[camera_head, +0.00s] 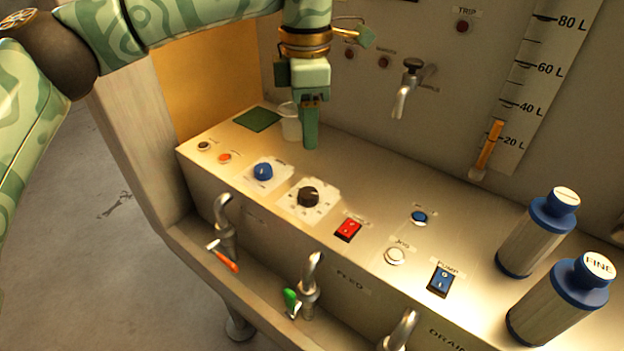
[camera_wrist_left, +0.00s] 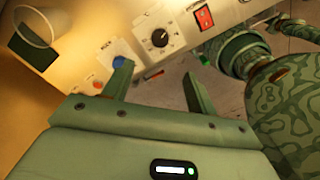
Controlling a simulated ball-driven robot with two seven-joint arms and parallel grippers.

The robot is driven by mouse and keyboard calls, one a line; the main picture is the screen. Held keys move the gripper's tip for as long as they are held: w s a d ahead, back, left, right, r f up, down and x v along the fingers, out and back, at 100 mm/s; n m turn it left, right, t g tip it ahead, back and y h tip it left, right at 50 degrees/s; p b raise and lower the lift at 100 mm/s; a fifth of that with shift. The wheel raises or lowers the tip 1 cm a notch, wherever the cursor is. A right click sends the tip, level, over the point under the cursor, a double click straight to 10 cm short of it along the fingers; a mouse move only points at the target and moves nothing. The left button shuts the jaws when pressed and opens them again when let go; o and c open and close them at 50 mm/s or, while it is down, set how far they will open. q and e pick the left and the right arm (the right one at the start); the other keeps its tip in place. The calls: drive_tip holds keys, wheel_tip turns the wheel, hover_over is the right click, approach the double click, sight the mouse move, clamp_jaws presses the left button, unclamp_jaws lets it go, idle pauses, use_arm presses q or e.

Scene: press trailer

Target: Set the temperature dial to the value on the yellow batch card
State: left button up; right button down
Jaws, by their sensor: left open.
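Two dials sit on the sloped metal panel: a blue dial (camera_head: 263,171) on a white plate and a black dial (camera_head: 308,196) on a white scale plate to its right. I cannot read which is the temperature dial. The black dial (camera_wrist_left: 160,38) and the blue dial (camera_wrist_left: 119,62) also show in the left wrist view, the blue one beside a fingertip. My left gripper (camera_head: 310,143) points down over the back of the panel, behind the dials and apart from them. It is open and empty (camera_wrist_left: 157,70). I cannot make out a yellow batch card. My right gripper is not in view.
A pale cup (camera_head: 291,127) stands by my left gripper, with a dark green pad (camera_head: 257,119) to its left. A red switch (camera_head: 348,230) is right of the black dial. Taps line the front trough. Two blue-capped bottles (camera_head: 538,235) (camera_head: 561,305) stand at the right.

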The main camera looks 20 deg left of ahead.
use_arm(q)
drive_tip(key=b, duration=0.2)
hover_over(308, 192)
wheel_tip(308, 192, down, 5)
wheel_tip(308, 192, down, 9)
drive_tip(key=shift+r+b, duration=0.1)
drive_tip(key=shift+b, duration=1)
drive_tip(key=shift+f, duration=0.5)
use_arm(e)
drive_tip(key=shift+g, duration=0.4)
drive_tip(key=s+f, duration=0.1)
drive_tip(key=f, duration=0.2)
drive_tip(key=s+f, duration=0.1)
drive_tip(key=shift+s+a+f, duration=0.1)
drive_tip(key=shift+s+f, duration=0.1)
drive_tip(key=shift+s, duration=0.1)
use_arm(q)
drive_tip(key=c, duration=1)
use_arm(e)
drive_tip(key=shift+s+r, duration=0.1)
